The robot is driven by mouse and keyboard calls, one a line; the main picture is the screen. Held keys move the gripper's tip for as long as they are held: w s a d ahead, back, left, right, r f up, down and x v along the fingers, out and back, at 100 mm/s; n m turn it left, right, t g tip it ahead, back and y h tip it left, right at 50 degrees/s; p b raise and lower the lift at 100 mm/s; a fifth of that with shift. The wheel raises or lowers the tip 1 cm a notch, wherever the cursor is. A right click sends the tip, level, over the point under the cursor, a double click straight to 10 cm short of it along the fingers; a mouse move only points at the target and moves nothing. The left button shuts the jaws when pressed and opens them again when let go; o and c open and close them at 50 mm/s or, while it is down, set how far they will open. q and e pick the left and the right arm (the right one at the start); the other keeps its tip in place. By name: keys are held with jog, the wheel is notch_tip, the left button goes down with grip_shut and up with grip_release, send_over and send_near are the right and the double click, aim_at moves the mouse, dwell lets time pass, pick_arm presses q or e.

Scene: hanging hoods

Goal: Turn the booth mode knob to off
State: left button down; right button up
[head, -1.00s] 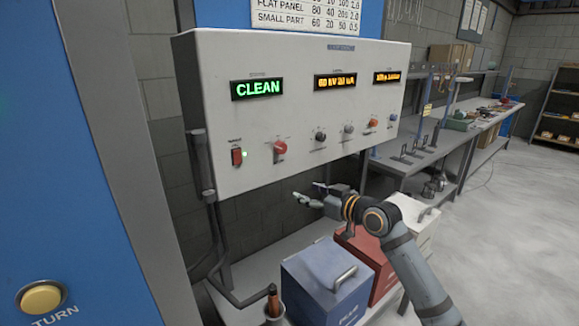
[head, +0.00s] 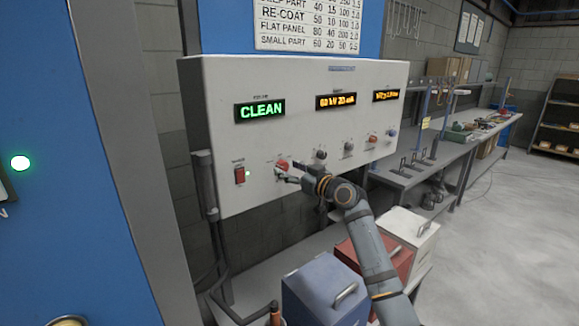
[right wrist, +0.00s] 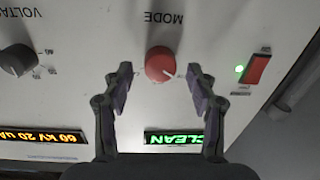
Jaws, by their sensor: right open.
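The red booth mode knob (head: 282,164) sits on the white control panel, below the green display reading CLEAN (head: 260,110). In the right wrist view the knob (right wrist: 161,64) appears upside down under the label MODE, with a pale pointer mark on its lower right. My right gripper (head: 284,175) is at the panel in front of the knob. In the right wrist view its two fingers (right wrist: 157,80) are apart, one on each side of the knob, with gaps on both sides. I cannot tell how deep the fingertips reach. My left gripper is not in view.
A red rocker switch (head: 240,176) with a green light is left of the knob. Several more knobs, including a black one (head: 320,155), are to the right. Blue (head: 325,290) and red (head: 378,258) lidded boxes stand below the panel. A workbench (head: 440,160) runs along the wall.

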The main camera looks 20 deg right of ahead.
jog(key=shift+w+a, duration=0.1)
jog(key=c, duration=1.2)
jog(key=shift+o, duration=0.2)
